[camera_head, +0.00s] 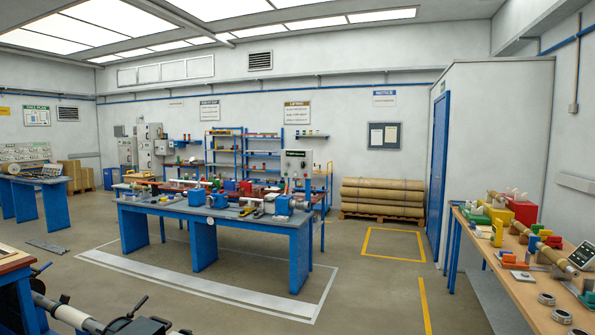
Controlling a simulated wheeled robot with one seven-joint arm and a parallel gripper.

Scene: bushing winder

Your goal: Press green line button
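A grey control panel (298,160) stands upright behind the central blue workbench. It has a dark label strip at its top and small coloured controls on its face. They are too small to tell which one is the green line button. My gripper cannot be made out in this view.
The blue workbench (203,240) with several tools and parts stands before the panel. A wooden-topped table (520,295) with coloured parts is at the right. A shaft with black handles (85,318) is at the lower left. Brown rolls (382,197) lie on a pallet at the back. Floor (375,290) is clear at centre right.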

